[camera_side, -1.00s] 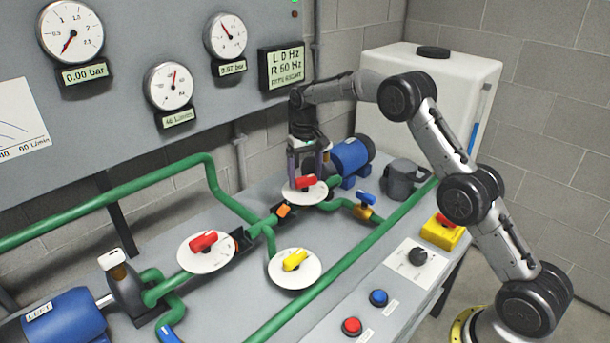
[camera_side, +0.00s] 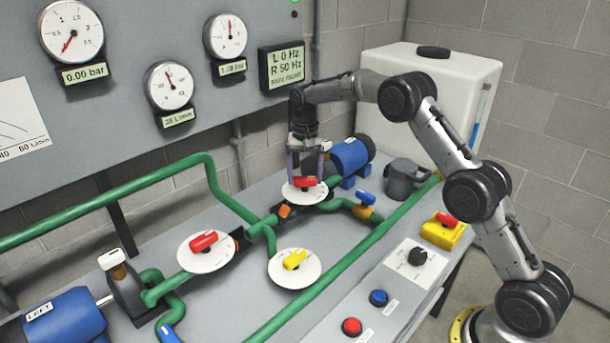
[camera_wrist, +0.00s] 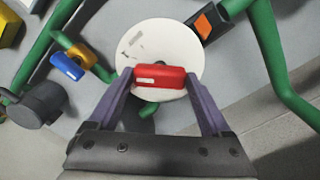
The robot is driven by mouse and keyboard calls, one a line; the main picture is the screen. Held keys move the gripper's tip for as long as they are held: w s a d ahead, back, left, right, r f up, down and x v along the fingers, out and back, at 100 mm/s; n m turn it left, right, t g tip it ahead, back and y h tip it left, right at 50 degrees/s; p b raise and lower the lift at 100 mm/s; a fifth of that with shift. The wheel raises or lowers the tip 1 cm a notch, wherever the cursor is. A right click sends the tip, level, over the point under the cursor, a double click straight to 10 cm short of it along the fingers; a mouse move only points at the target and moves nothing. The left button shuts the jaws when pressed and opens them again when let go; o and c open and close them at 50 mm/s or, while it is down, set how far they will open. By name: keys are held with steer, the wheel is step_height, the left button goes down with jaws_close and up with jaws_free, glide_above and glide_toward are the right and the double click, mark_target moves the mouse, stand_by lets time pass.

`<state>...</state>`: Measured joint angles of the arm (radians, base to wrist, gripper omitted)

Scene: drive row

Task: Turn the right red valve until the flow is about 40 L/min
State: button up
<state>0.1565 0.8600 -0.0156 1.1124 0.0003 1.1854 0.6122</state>
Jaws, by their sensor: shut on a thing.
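The right red valve handle (camera_side: 305,183) sits on a white disc (camera_side: 292,195) on the green pipe, near the back of the bench. My gripper (camera_side: 306,178) points down and is shut on this handle; in the wrist view the red handle (camera_wrist: 160,77) lies between the two purple fingers. The flow gauge (camera_side: 169,86) has its needle just left of upright. Its display (camera_side: 178,118) is small and blurred and seems to read in the mid-thirties L/min. The right pressure gauge display (camera_side: 232,67) seems to read a little above 1 bar.
The left red valve (camera_side: 203,241) and a yellow valve (camera_side: 295,259) stand on white discs nearby. A blue-handled valve (camera_side: 366,198) is right of my gripper. A grey jug (camera_side: 404,178) and the blue motor (camera_side: 351,154) stand close by. A panel (camera_side: 291,66) reads L 0 Hz, R 50 Hz.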

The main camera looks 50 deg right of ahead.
mark_target(305, 178)
steer(key=shift+r, duration=0.1)
steer(key=o, duration=1.2)
steer(key=shift+c, duration=0.2)
step_height(305, 178, up, 14)
